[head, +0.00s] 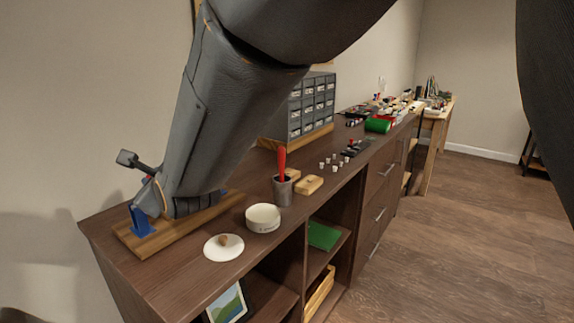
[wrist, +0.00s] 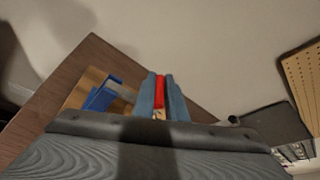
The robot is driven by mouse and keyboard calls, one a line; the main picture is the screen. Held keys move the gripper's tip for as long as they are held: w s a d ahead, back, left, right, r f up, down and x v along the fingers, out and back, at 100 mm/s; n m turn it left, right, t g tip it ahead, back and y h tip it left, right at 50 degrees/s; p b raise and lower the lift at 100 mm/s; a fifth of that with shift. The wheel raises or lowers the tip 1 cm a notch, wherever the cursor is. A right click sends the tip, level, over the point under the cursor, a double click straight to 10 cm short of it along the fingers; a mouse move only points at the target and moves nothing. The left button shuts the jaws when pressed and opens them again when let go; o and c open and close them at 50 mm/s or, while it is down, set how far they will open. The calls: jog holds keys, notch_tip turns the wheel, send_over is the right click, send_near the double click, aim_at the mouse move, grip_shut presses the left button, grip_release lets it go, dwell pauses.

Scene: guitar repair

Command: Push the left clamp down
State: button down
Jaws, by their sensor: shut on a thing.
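A wooden board (head: 165,233) lies on the dark cabinet top, with a blue clamp block (head: 141,222) on its left end. The blue block (wrist: 103,96) also shows left of my fingers in the wrist view. My gripper (wrist: 161,82) is shut on a red piece (wrist: 160,92), which looks like the clamp's handle, between its two blue-grey fingers. A small red bit (head: 146,181) shows beside my arm in the head view. My arm hides the fingertips, the middle of the board and any other clamp there. The handle's exact tilt cannot be told.
Right of the board stand a white round tin (head: 263,218), a white lid (head: 223,247), a grey cup (head: 283,191) with a red tool and a grey drawer unit (head: 311,105). The wall is close behind the cabinet.

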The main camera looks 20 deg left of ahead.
jog(key=c, duration=1.8)
grip_release()
jog(key=shift+w+d+f, duration=0.25)
jog(key=shift+w+f, duration=0.05)
jog(key=shift+f, duration=0.15)
jog(key=shift+w+d+f, duration=0.2)
jog(key=shift+w+f, duration=0.05)
jog(key=shift+f, duration=0.15)
jog(key=shift+r, duration=0.1)
jog(key=shift+s+a+r, duration=0.25)
jog(key=shift+r, duration=0.05)
jog(key=b+v, duration=0.1)
jog(key=v, duration=0.6)
jog(key=shift+s+d, duration=0.15)
jog(key=shift+d, duration=0.2)
jog(key=shift+r, duration=0.1)
